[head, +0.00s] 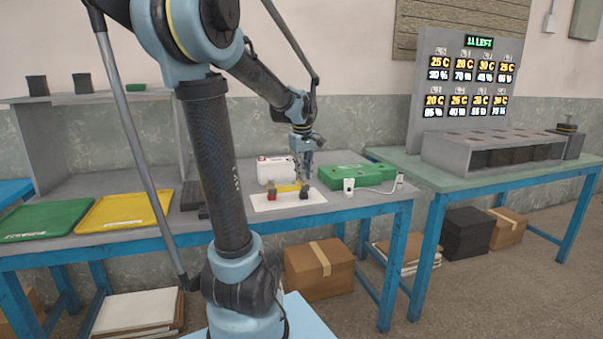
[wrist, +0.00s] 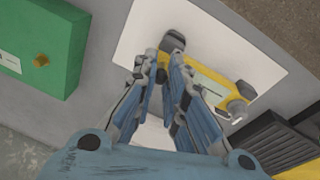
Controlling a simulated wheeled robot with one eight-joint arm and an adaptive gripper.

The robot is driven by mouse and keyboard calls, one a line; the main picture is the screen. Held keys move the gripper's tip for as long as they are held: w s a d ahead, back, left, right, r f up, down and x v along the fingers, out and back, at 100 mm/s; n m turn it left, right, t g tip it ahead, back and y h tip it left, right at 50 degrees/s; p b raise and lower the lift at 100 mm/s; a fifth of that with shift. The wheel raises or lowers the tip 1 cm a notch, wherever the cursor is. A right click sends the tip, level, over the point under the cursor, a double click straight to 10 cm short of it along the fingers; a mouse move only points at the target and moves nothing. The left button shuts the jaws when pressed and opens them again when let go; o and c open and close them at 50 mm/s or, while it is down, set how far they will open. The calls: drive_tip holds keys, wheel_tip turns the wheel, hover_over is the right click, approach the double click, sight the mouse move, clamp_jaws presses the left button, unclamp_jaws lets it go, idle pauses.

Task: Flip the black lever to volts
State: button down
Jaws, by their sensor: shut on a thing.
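My gripper (head: 303,178) reaches down to the meter from above. In the wrist view, its fingertips (wrist: 164,62) are close together at the black lever and partly hide the contact. Lever markings cannot be read.
Yellow (head: 125,211) and green (head: 45,221) trays lie to the left. A second table (head: 440,180) carries a grey rack and display board.

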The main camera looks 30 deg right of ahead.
drive_tip(key=shift+s+a+f+t+h, duration=0.15)
drive_tip(key=shift+s+t+h, duration=0.2)
drive_tip(key=shift+t, duration=0.65)
drive_tip(key=shift+s+f+t+h, duration=0.15)
drive_tip(key=shift+s+t, duration=0.25)
drive_tip(key=shift+t, duration=0.6)
drive_tip(key=c, duration=1.6)
unclamp_jaws()
drive_tip(key=shift+r, duration=0.1)
drive_tip(key=v, duration=1.1)
drive_tip(key=shift+s+a+r, duration=0.2)
drive_tip(key=shift+r, duration=0.1)
